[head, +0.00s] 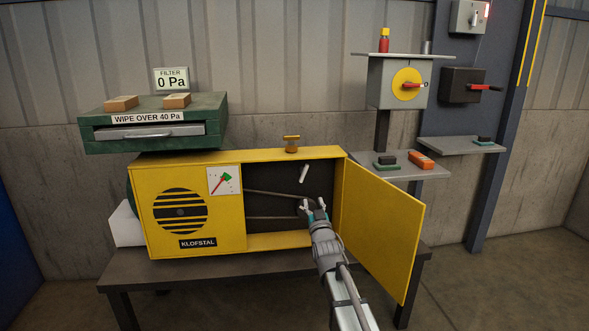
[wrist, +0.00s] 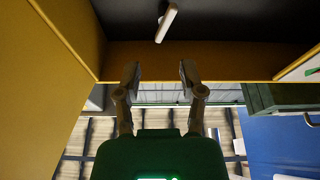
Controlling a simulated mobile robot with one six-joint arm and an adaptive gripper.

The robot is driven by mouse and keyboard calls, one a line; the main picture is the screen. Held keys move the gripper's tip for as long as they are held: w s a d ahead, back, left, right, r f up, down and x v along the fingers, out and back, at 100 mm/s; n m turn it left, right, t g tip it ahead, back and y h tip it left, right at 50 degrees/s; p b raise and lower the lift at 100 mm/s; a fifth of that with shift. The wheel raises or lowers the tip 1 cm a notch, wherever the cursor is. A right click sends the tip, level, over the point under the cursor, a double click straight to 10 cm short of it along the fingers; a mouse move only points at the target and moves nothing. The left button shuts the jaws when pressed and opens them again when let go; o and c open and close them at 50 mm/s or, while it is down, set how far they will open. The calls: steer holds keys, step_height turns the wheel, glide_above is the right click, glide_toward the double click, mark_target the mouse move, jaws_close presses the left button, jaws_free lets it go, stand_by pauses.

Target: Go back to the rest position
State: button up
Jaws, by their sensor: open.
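My gripper (head: 313,206) is at the open front of the yellow KLOFSTAL cabinet (head: 225,243), in front of its dark inside. Its two fingers are apart with nothing between them, as the wrist view also shows (wrist: 159,76). A short white bar (head: 303,174) is inside the cabinet, above the fingers in the head view and apart from them. In the wrist view the white bar (wrist: 166,23) is beyond the fingertips. The yellow door (head: 382,228) stands open to the right of my arm. Part of the cabinet's inside is hidden behind my gripper.
A green filter box (head: 215,118) reading 0 Pa stands behind the cabinet at left. At right are a grey switch box (head: 384,88) and a shelf (head: 435,172) with an orange device (head: 421,160).

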steer(key=s+d+f+m+g+h+p, duration=0.1)
steer(key=s+d+f+g+h, duration=0.15)
steer(key=s+f+g, duration=0.4)
steer(key=s+d+f+m+g+h+p, duration=0.1)
steer(key=s+d+f+g+p, duration=0.1)
steer(key=s+d+f+g, duration=0.45)
steer(key=s+f+g+p, duration=0.1)
steer(key=s+f+g, duration=0.25)
steer(key=s, duration=0.55)
steer(key=s+f+g+p, duration=0.1)
steer(key=s+f+g, duration=0.3)
steer(key=s, duration=0.6)
step_height(320, 180, up, 40)
steer(key=p, duration=3.8)
steer(key=shift+s+f+g, duration=0.15)
steer(key=shift+f+g, duration=0.05)
steer(key=shift+g, duration=0.15)
steer(key=shift+a+y, duration=0.1)
steer(key=shift+y, duration=0.15)
